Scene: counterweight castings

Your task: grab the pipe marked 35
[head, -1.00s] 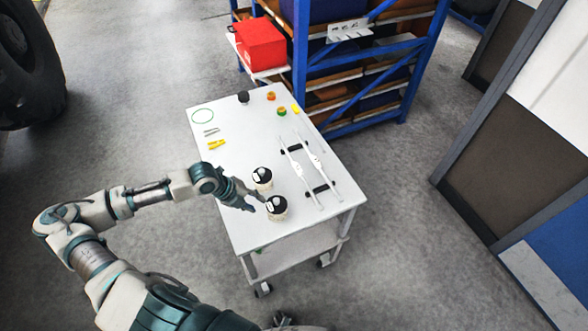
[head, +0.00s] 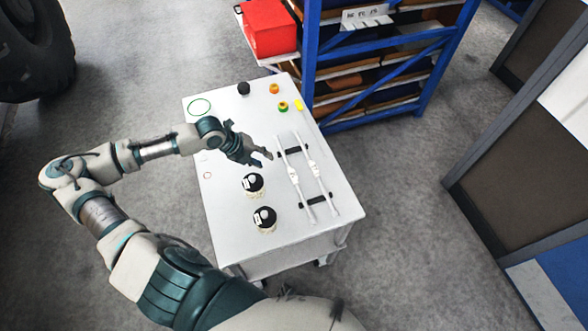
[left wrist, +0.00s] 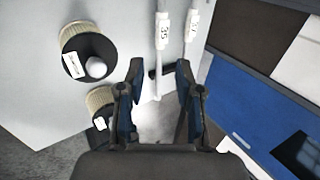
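Two thin white pipes lie side by side across dark rests on the white cart. The left wrist view shows their labels: the pipe marked 35 (left wrist: 162,42) is nearer the black-topped jars, and the pipe marked 37 (left wrist: 194,24) is beyond it. In the head view the pipe marked 35 (head: 293,176) is the left one and the pipe marked 37 (head: 314,170) the right one. My left gripper (head: 262,158) is open and empty, just left of the pipe marked 35. In the left wrist view its fingers (left wrist: 159,68) are spread, with that pipe showing between them. My right gripper is not in view.
Two black-topped jars (head: 253,184) (head: 265,218) stand left of the pipes. Small parts, including a black knob (head: 243,88) and a yellow block (head: 298,105), sit at the cart's far end. A blue shelf rack (head: 309,55) with a red box (head: 268,27) stands behind.

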